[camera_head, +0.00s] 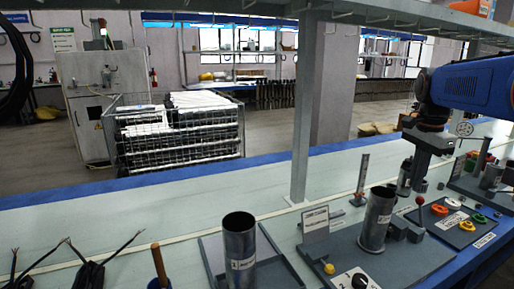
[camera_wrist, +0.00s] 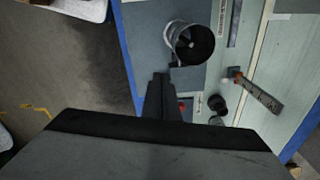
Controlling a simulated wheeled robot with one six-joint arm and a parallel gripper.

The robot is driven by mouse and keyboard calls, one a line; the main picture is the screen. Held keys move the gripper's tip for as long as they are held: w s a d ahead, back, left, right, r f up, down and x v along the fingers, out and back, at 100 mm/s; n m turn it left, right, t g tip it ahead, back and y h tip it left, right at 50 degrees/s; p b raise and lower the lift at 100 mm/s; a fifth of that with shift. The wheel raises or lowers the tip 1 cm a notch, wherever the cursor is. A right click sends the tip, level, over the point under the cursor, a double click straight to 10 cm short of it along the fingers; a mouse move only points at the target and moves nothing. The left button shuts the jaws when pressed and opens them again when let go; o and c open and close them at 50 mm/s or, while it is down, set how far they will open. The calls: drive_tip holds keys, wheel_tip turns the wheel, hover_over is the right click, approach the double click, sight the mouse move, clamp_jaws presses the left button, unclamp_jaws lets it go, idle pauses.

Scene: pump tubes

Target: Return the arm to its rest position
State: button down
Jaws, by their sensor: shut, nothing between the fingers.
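My gripper (camera_head: 419,184) hangs at the right of the head view, pointing down from my blue arm, above the bench near the control panel. It also shows in the wrist view (camera_wrist: 160,82), where its dark fingers are together and empty. A grey metal tube (camera_head: 378,222) stands upright on a grey plate, left of my gripper. A second grey tube (camera_head: 240,250) stands upright in the front middle. An open tube (camera_wrist: 189,44) is seen from above in the wrist view, just beyond the fingertips. The fingers look apart from it, though their height above the bench is hard to tell.
A shorter dark cylinder (camera_head: 404,178) and a thin upright metal strip (camera_head: 362,178) stand close to my gripper. A panel with coloured knobs (camera_head: 458,222) lies at the right. A grey post (camera_head: 303,110) rises from the bench.

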drive_tip(key=s+a+f+n+t, duration=0.2)
drive_tip(key=s+a+f+n, duration=0.5)
drive_tip(key=s, duration=0.4)
drive_tip(key=s+a+f+n+t, duration=0.2)
drive_tip(key=s+a+f+n, duration=0.6)
drive_tip(key=s, duration=0.4)
drive_tip(key=shift+a+f+n+y, duration=0.3)
drive_tip(key=shift+f+n, duration=0.3)
drive_tip(key=shift+f, duration=0.1)
